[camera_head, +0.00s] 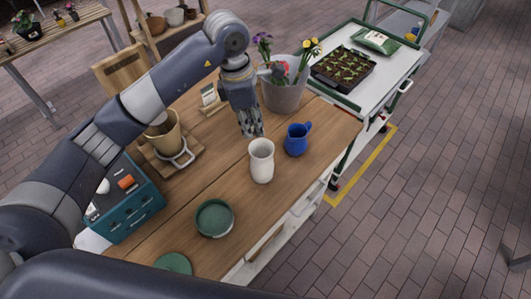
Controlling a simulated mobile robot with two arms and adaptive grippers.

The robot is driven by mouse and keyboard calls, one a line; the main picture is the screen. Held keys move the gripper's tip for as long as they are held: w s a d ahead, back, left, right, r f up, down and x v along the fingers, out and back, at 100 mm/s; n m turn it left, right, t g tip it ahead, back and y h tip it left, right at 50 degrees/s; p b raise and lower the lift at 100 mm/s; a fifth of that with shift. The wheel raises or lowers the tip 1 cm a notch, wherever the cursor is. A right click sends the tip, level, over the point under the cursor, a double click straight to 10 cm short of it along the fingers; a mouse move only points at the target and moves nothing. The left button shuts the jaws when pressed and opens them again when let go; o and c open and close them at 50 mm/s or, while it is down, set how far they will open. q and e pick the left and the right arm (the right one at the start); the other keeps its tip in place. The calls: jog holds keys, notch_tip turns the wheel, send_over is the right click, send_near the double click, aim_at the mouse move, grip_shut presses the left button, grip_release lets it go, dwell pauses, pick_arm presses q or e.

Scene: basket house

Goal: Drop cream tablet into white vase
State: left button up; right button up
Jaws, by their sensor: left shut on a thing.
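A white vase (261,163) stands upright on the wooden table, with its open mouth facing up. My left gripper (252,131) points down just behind and slightly left of the vase mouth in the picture. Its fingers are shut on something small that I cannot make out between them. I cannot make out the cream tablet anywhere in the open. My right gripper is not in view.
A blue jug (296,141) stands close right of the vase. A green bowl (214,218) is at the front left. A flower pot (284,96) stands behind, a tan pot (163,134) and teal box (126,213) at left. The wooden table (228,176) is clear left of the vase.

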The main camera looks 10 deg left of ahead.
pick_arm(q)
jog(key=shift+s+a+f+b, duration=0.1)
jog(key=shift+f+b, duration=0.1)
jog(key=shift+f, duration=0.25)
jog(key=shift+s+f+b, duration=0.1)
jog(key=shift+f+b, duration=0.05)
jog(key=shift+f, duration=0.25)
notch_tip(320, 180, down, 4)
jog(key=shift+w+r+b, duration=0.1)
jog(key=shift+b, duration=0.6)
jog(key=o, duration=0.7)
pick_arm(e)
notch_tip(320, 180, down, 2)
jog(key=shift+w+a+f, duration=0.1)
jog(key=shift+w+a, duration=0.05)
pick_arm(q)
jog(key=shift+o, duration=0.2)
notch_tip(320, 180, up, 12)
jog(key=a, duration=0.1)
jog(key=shift+s+a, duration=0.2)
jog(key=shift+a, duration=0.1)
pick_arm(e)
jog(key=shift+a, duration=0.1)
